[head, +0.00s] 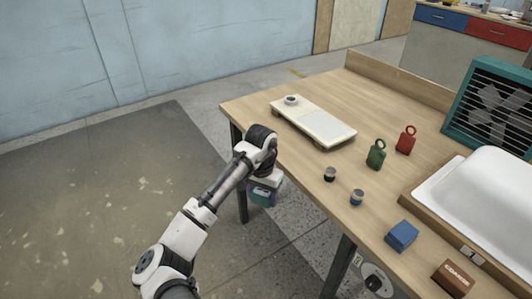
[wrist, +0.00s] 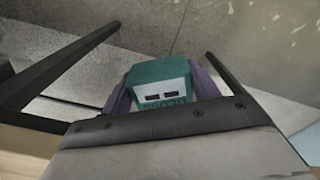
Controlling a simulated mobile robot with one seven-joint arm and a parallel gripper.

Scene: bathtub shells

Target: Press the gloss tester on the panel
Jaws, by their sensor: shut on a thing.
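My gripper (head: 263,193) is shut on the gloss tester, a small teal box (head: 260,198), and holds it low, beside the table's left edge. In the wrist view the gloss tester (wrist: 158,84) sits between two purple finger pads, with two dark slots on its face. A pale, flat panel (head: 322,124) lies on wooden supports at the table's far left corner. A small round cup-like item (head: 291,100) stands on its far end. The gloss tester is apart from the panel, and its underside is hidden.
The wooden table (head: 305,165) also bears green (head: 376,154) and red (head: 406,140) ringed weights, two small jars (head: 330,174) (head: 357,197), a blue block (head: 401,235), a brown box (head: 453,278) and a white tub shell (head: 485,200). A teal louvred unit (head: 492,105) stands behind. Open floor lies left.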

